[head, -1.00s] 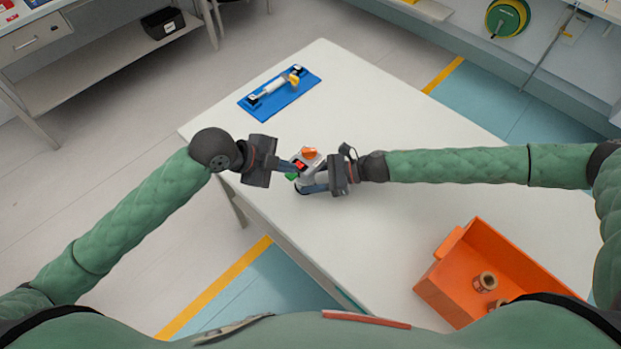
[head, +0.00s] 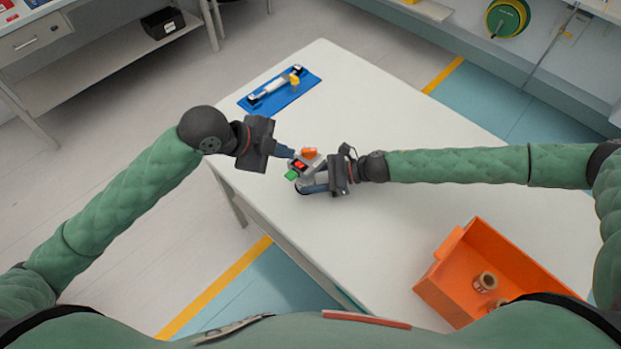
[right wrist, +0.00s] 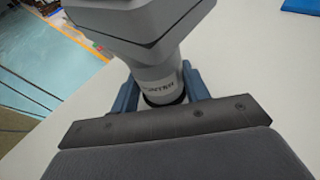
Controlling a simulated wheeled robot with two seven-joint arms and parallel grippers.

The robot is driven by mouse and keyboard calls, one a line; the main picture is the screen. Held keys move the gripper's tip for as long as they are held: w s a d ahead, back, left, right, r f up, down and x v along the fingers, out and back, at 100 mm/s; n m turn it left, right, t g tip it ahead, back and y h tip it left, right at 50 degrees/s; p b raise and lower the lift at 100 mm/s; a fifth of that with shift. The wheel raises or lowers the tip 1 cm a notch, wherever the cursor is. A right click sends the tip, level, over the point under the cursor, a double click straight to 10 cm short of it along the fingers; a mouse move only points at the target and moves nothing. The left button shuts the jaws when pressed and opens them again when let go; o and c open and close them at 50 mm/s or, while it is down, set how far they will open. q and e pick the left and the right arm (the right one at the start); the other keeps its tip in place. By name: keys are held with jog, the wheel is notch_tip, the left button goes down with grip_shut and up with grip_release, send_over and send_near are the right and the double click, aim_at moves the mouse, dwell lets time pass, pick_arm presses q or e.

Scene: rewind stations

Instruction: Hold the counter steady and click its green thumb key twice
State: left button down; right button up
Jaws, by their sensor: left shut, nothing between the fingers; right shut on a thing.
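The counter (head: 305,173) stands near the table's left edge, a grey body with an orange knob (head: 309,153) on top, a small red window and a green thumb key (head: 291,175) on its left side. My right gripper (head: 316,187) is shut on the counter's body from the right. In the right wrist view its blue fingers lie on both sides of the grey neck (right wrist: 157,82), which bears partly hidden lettering. My left gripper (head: 292,153) is shut and empty, its fingertips just above and behind the green key, seemingly apart from it.
A blue mat (head: 280,92) with a white, yellow-ended tool lies at the table's far left. An orange crate (head: 450,245) holding brown spools (head: 485,282) stands at the front right. The middle of the white table (head: 400,125) is clear.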

dwell(0.4)
jog(key=o, duration=0.8)
jog(key=shift+o, duration=0.2)
